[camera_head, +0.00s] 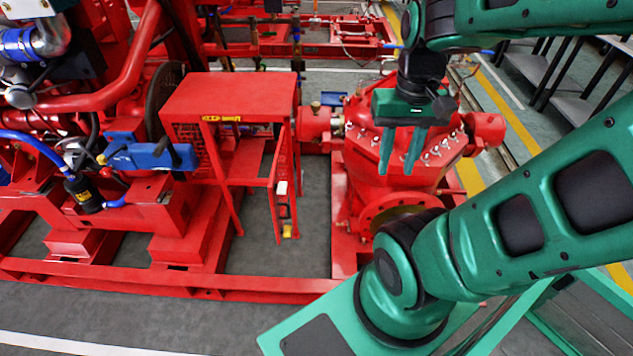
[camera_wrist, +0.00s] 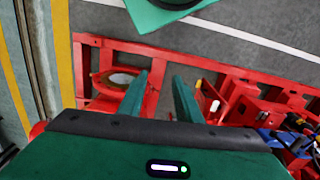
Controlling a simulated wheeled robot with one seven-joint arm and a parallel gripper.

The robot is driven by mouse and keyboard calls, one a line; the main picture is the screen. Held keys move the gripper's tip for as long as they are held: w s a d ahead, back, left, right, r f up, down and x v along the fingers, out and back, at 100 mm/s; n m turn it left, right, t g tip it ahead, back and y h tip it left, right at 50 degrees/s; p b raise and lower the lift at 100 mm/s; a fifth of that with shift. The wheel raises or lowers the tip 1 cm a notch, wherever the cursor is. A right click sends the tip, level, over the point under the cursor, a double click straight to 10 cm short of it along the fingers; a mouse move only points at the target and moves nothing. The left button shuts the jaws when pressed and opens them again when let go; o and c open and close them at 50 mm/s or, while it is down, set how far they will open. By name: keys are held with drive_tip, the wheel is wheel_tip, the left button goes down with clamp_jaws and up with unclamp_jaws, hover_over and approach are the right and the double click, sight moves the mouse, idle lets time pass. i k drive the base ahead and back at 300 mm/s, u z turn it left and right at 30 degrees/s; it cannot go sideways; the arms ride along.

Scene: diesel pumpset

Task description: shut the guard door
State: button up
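The red guard (camera_head: 228,95) is a box with a flat top in the middle of the head view, between the engine and the pump. Its front is open, and I can see into it. The guard door (camera_head: 282,180) is a narrow red frame seen nearly edge-on, standing out from the guard's right side. It carries a white piece and a yellow piece low down. My gripper (camera_head: 398,168) is open and empty, above the red pump, to the right of the door and apart from it. In the wrist view its two fingers (camera_wrist: 160,78) are spread; a red part with a white piece (camera_wrist: 211,103), probably the door, lies to their right.
The red pump (camera_head: 400,145) is below my gripper. The red engine with a blue block (camera_head: 150,155) is left of the guard. A red base rail (camera_head: 170,284) runs along the front. Grey floor (camera_head: 257,220) shows in front of the guard.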

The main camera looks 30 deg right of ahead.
sight(276, 203)
drive_tip(key=u, duration=0.3)
drive_tip(key=k, duration=0.95)
drive_tip(key=z, duration=0.3)
drive_tip(key=i, duration=0.5)
